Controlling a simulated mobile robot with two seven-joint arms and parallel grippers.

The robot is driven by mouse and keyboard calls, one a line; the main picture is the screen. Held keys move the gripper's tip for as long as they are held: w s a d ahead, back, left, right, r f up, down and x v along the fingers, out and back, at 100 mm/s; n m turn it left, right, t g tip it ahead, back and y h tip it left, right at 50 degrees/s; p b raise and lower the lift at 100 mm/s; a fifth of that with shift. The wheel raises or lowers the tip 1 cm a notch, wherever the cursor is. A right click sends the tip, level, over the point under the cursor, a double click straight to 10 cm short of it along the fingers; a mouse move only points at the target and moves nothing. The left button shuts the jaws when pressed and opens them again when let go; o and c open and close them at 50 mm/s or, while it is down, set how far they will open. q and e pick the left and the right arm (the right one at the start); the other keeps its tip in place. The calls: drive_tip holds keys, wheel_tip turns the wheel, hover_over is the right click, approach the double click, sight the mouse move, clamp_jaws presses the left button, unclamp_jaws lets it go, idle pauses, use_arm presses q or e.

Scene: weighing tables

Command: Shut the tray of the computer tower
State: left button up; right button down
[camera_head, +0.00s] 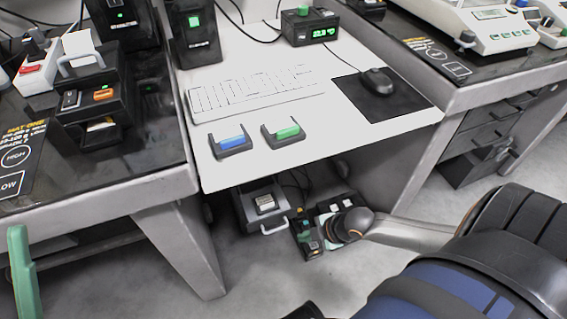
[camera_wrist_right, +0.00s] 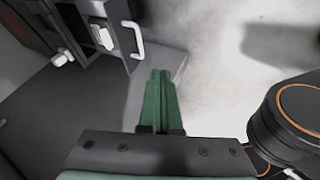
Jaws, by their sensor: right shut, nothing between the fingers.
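Under the white table, the computer tower (camera_head: 246,213) stands on the floor, mostly hidden by the tabletop. Its tray (camera_head: 268,215) stands out at the front, with a pale handle and a small light block on it. The tray's white handle (camera_wrist_right: 138,40) also shows at the upper left of the right wrist view. My right gripper (camera_head: 305,238) reaches in under the table, right of the tray. In the right wrist view its green fingers (camera_wrist_right: 160,78) are together and empty, apart from the handle.
The white tabletop (camera_head: 330,135) above carries a keyboard (camera_head: 255,93), a mouse (camera_head: 377,81) on a dark mat, and blue and green items in small holders. Table legs (camera_head: 185,245) stand to the left. Cables hang behind the tower. The floor (camera_head: 255,285) in front is clear.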

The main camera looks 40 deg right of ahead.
use_arm(q)
wheel_tip(320, 180, down, 8)
drive_tip(key=b, duration=0.7)
drive_tip(key=shift+d, duration=0.45)
use_arm(e)
drive_tip(key=w+a+f, duration=0.1)
drive_tip(key=w+f, duration=0.7)
drive_tip(key=shift+w+a+f, duration=0.15)
drive_tip(key=shift+a+f, duration=0.15)
drive_tip(key=shift+f, duration=0.1)
use_arm(q)
drive_tip(key=shift+w+n, duration=0.2)
drive_tip(key=shift+n, duration=0.1)
use_arm(e)
drive_tip(key=shift+w, duration=0.1)
